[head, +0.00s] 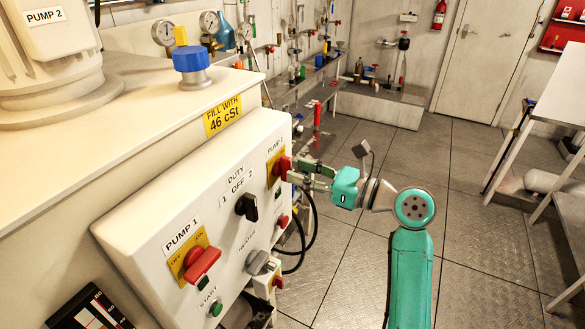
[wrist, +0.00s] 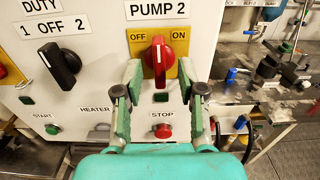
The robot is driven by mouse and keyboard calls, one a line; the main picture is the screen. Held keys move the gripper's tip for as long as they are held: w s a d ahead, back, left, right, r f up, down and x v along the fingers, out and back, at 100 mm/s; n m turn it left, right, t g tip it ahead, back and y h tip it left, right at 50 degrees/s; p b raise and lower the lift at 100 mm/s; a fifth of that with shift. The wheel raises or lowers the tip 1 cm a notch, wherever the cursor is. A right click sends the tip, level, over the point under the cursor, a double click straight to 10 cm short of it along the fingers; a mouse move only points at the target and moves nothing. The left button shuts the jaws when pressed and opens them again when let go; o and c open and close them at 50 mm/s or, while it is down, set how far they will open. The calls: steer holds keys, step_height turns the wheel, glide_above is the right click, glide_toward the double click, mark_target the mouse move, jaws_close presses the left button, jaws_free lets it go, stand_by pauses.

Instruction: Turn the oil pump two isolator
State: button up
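The pump two isolator (wrist: 158,58) is a red rotary handle on a yellow plate under the PUMP 2 label in the wrist view. Its handle stands roughly upright, between the OFF and ON marks. In the head view the isolator (head: 281,167) is at the right end of the white control box. My gripper (wrist: 158,72) is open, with one green finger on each side of the handle and a visible gap at each side. In the head view my gripper (head: 296,171) reaches the isolator from the right; contact cannot be told there.
The box (head: 140,240) also carries the black DUTY selector (head: 247,206), the red pump one isolator (head: 202,263), a HEATER knob (head: 262,262) and a green START button (head: 215,308). A red STOP button (wrist: 163,131) sits below my fingers. Floor right of the box is open.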

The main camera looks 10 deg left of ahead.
mark_target(286, 169)
steer(key=shift+x, duration=1.4)
jaws_close()
